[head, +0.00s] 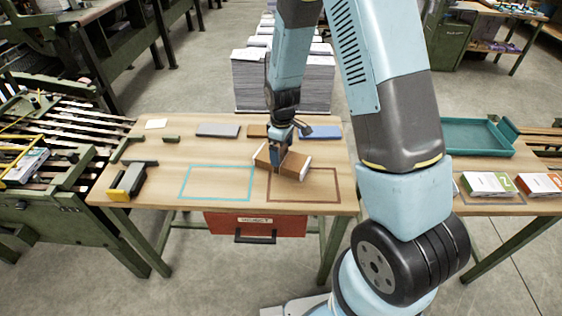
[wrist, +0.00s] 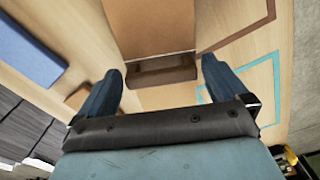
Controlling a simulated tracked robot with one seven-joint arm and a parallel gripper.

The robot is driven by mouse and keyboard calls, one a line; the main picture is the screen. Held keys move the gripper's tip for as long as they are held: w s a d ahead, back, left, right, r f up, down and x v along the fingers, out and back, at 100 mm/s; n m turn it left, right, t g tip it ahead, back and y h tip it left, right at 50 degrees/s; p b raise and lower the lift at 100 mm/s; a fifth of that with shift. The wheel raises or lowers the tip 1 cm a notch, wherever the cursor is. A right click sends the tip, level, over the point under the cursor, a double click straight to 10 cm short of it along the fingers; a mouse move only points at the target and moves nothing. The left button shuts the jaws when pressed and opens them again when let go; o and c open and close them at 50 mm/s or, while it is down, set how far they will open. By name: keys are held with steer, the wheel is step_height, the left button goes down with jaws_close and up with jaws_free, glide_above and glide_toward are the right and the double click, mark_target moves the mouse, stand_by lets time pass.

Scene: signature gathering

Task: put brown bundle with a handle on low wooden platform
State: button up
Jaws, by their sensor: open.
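The brown bundle (head: 292,163) lies on the wooden table, partly over the upper left of a brown outlined rectangle. It has a pale right edge. In the wrist view the bundle (wrist: 150,25) shows at the top, with its brown handle (wrist: 160,70) towards me. My gripper (head: 276,165) is low over the bundle's left part. In the wrist view my gripper (wrist: 162,78) is open, with one finger on each side of the handle and visible gaps. A flat brown slab (head: 258,131) at the table's back may be the low wooden platform; I cannot tell for sure.
A grey slab (head: 217,130) and a blue slab (head: 321,132) lie on either side of the brown slab. A cyan outlined rectangle (head: 215,183) is left of the bundle. A black and yellow tool (head: 131,180) lies far left. Paper stacks (head: 283,80) stand behind the table.

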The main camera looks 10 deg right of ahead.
mark_target(282, 158)
steer(key=shift+f, duration=1.25)
steer(key=shift+r, duration=0.1)
steer(key=c, duration=1.1)
